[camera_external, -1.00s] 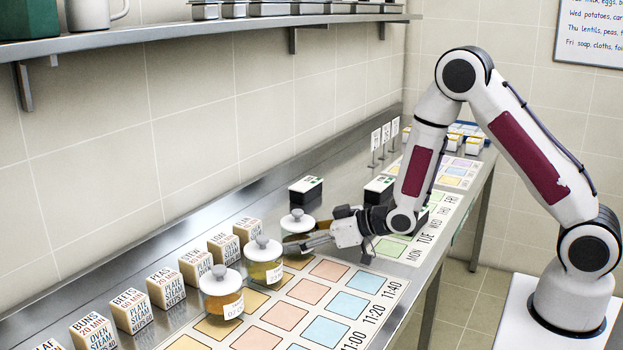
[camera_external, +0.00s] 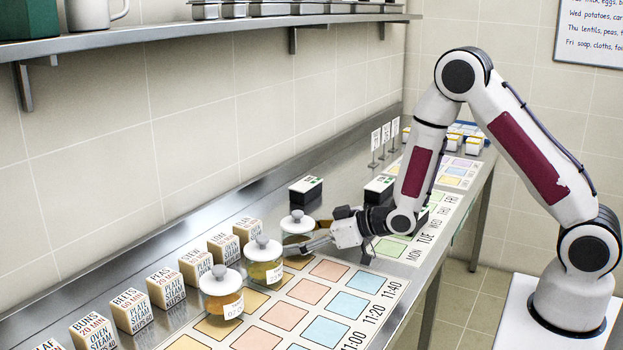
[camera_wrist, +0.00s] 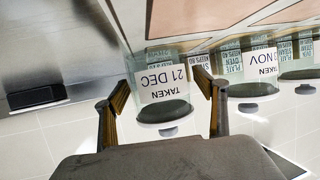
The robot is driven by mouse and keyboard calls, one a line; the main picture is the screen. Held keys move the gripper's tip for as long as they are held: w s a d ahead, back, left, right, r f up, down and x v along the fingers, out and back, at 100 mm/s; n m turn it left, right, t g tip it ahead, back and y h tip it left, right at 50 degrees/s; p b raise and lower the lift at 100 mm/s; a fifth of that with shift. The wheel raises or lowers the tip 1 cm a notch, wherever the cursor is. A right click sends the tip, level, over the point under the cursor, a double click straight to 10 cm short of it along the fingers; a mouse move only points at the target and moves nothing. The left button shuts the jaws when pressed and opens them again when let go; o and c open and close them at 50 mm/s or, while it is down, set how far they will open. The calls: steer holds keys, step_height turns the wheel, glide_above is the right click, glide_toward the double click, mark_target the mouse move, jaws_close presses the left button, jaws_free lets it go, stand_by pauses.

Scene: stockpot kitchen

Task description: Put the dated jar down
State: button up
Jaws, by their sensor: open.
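The dated jar (camera_external: 298,226), glass with a white knobbed lid, stands upright at the far end of a row of jars on the printed mat (camera_external: 398,270). Its label reads "TAKEN 21 DEC" in the wrist view (camera_wrist: 163,85), where it appears upside down. My gripper (camera_external: 308,243) is low over the mat. Its two fingers (camera_wrist: 164,88) are spread either side of the jar, with a gap visible around it. The fingers partly hide the jar in the external view, and the square under it is mostly hidden.
Two more lidded jars (camera_external: 263,262) (camera_external: 221,292) stand close by in the same row. Several lettered blocks (camera_external: 196,268) line the wall side. Black-and-white boxes (camera_external: 306,190) stand farther back. Pink and blue mat squares are clear. A shelf (camera_external: 200,30) runs above.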

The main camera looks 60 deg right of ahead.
steer(key=shift+r, duration=0.1)
steer(key=shift+v, duration=3.7)
steer(key=shift+r, duration=0.1)
steer(key=shift+s+d+r, duration=0.15)
steer(key=shift+d+r, duration=0.1)
steer(key=shift+r, duration=0.25)
steer(key=s+d+r+m+g+h, duration=0.2)
steer(key=s+d+r+g+h, duration=0.15)
steer(key=s+r, duration=0.8)
steer(key=s+r+g, duration=0.2)
steer(key=s, duration=0.9)
steer(key=s+a+r+g, duration=0.1)
steer(key=s+r+g, duration=0.1)
steer(key=s, duration=0.9)
steer(key=shift+a+r+m, duration=0.25)
steer(key=shift+r+m, duration=0.05)
steer(key=shift+r, duration=0.15)
